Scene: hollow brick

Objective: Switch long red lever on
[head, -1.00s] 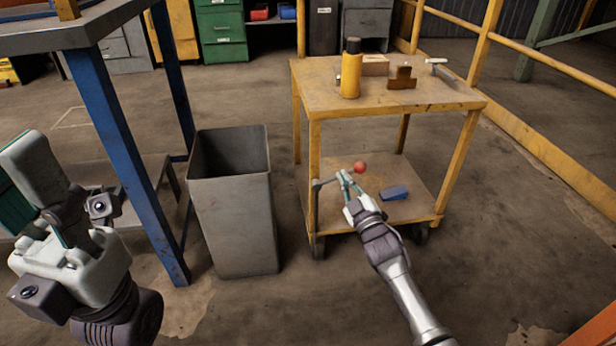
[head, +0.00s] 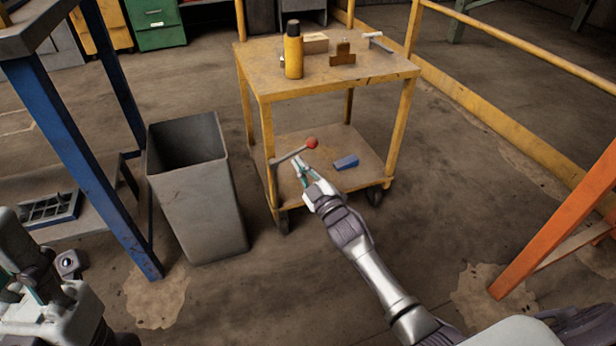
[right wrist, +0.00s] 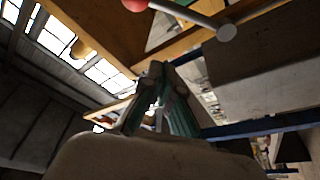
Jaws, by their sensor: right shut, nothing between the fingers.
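The long lever is a grey bar (head: 291,154) with a red ball knob (head: 312,143) at its end, on the front left leg of the yellow cart (head: 330,75). In the head view it slants up to the right from its pivot. My right gripper (head: 299,164) is shut and empty, its tips just below the bar; contact cannot be told. In the right wrist view the bar (right wrist: 188,13) and part of the knob (right wrist: 135,4) are at the top, beyond the fingers (right wrist: 160,98). My left gripper (head: 15,265) is partly cut off at the lower left; its fingertips are unclear.
A grey bin (head: 197,205) stands left of the cart, beside a blue table leg (head: 85,165). A blue wedge-like block (head: 345,161) lies on the lower shelf. A yellow bottle (head: 293,52) stands on top. An orange post (head: 555,220) is at right; floor between is clear.

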